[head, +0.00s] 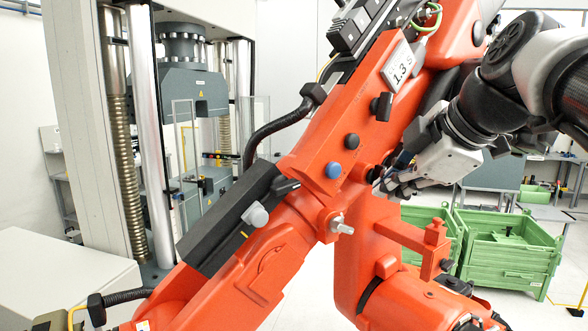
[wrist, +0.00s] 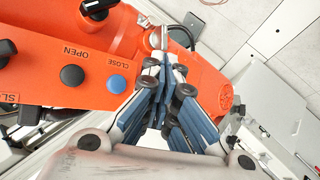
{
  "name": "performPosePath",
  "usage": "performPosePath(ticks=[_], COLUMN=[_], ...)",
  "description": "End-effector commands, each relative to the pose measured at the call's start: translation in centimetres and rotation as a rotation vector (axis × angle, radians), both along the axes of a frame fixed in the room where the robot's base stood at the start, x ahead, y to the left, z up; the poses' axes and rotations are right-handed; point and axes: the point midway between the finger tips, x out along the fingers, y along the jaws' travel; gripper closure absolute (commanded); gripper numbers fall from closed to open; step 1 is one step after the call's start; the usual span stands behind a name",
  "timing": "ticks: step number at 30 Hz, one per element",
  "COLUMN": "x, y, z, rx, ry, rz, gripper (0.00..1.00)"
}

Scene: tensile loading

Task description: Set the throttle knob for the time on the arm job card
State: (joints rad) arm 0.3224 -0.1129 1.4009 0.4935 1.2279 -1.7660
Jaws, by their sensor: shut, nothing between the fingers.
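The job card (head: 398,66) is a white plate reading "1.3 s" on the orange arm in the head view. Below it a black knob (head: 381,106) sticks out of the orange panel; its setting is not readable. A dark knob (wrist: 7,48) is cut by the left edge of the wrist view, above a cropped label starting "SL"; I cannot tell its pointer direction. My gripper (head: 388,186) is right of the panel, below the black knob and apart from it. In the wrist view my gripper (wrist: 165,75) has its blue-padded fingers together, empty.
A dark button (head: 351,141) marked OPEN and a blue button (head: 333,170) marked CLOSE sit on the panel. A metal fitting (head: 342,225) juts out below them. A grey testing frame (head: 75,120) stands at left, green crates (head: 510,262) at right.

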Motion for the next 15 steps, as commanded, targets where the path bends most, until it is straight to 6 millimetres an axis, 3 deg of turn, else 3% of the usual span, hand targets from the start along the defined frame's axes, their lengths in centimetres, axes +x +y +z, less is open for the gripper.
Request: performPosePath(ticks=[15], x=[5.7], y=[3.6], z=[0.2], rx=[0.001], ry=[0.001], rz=[0.001], gripper=[1.00])
